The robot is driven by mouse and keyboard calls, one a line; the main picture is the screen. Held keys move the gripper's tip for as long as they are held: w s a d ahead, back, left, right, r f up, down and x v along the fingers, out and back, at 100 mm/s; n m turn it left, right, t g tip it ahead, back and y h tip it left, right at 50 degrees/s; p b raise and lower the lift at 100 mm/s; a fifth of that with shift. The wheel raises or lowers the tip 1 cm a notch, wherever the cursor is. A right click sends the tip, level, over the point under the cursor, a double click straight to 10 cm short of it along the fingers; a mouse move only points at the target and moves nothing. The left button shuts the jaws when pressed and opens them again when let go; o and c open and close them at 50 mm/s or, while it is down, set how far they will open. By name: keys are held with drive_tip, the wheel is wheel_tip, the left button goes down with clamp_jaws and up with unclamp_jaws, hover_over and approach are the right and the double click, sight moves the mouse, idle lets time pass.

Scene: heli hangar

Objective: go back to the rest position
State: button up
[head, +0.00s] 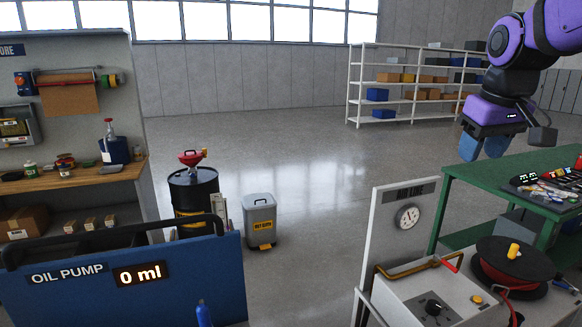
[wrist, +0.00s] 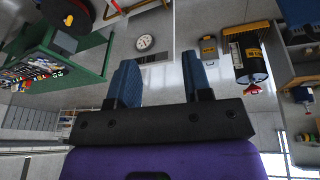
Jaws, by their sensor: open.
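My gripper (head: 483,146) is at the upper right of the head view, on my purple and black arm, raised in the air near the green table. Its two blue fingers point down. In the wrist view my gripper (wrist: 158,85) shows its fingers apart, with only floor between them, so it is open and empty. It touches nothing that I can see.
The green table (head: 480,176) with tools stands at right. A white machine (head: 405,292) with a gauge and a hose reel (head: 515,268) are in front of it. A blue oil pump (head: 130,285), black drum (head: 193,192) and grey bin (head: 259,215) stand left. Middle floor is clear.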

drive_tip(key=s+a+f, duration=0.1)
drive_tip(key=s+f, duration=0.1)
drive_tip(key=s, duration=0.7)
drive_tip(key=s+a+f+m+t, duration=0.1)
drive_tip(key=s+a+f, duration=0.1)
drive_tip(key=s, duration=0.7)
drive_tip(key=shift+s+f+t+y, duration=0.3)
drive_tip(key=shift+s+f, duration=0.1)
drive_tip(key=shift+f, duration=0.2)
